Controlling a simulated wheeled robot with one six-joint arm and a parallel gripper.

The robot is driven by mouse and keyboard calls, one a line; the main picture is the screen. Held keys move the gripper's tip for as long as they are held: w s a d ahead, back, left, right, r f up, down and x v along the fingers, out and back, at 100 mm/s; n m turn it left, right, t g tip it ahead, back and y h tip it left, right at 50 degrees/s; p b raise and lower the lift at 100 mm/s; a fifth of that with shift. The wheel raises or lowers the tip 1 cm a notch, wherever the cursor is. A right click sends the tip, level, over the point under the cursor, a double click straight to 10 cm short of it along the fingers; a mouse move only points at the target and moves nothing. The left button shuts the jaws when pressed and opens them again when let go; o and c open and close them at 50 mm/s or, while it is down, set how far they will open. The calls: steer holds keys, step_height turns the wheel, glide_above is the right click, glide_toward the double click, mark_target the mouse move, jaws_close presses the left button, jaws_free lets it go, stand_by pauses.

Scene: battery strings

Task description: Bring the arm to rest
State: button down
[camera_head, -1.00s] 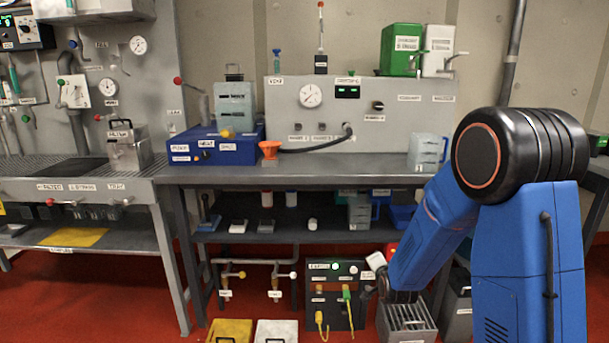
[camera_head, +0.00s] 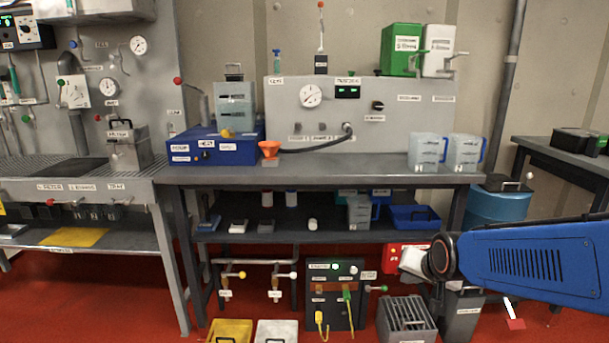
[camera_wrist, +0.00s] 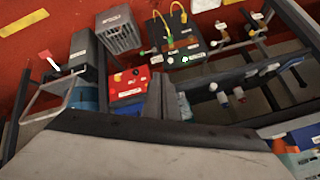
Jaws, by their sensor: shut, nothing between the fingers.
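My blue arm (camera_head: 530,266) comes in from the right edge in the head view, with its forearm nearly level and low, right of the workbench. Its dark wrist joint and pale end piece are at the forearm's left end, in front of the red box (camera_head: 395,258). The fingertips are hard to make out there. In the wrist view my gripper (camera_wrist: 160,92) shows as two dark fingers close together, shut and empty. The red box (camera_wrist: 128,84) lies just left of the fingers in that view; I cannot tell the distance between them.
The workbench (camera_head: 330,180) holds two clear jugs (camera_head: 428,150) at its right. On the floor stand a slatted grey box (camera_head: 405,318), a panel box with cables (camera_head: 335,292) and a dark grey bin (camera_head: 462,315). A blue barrel (camera_head: 498,206) and side table (camera_head: 560,148) are behind my arm.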

steer(key=s+d+r+n+g, duration=0.1)
steer(key=s+n, duration=0.1)
steer(key=s, duration=1)
steer(key=s+d+r+n+g, duration=0.1)
steer(key=s+n+g, duration=0.1)
steer(key=s, duration=0.9)
steer(key=shift+s+d+r+n+h, duration=0.15)
steer(key=shift+s+r+n+h, duration=0.15)
steer(key=shift+s+r+n, duration=0.1)
stand_by(0.8)
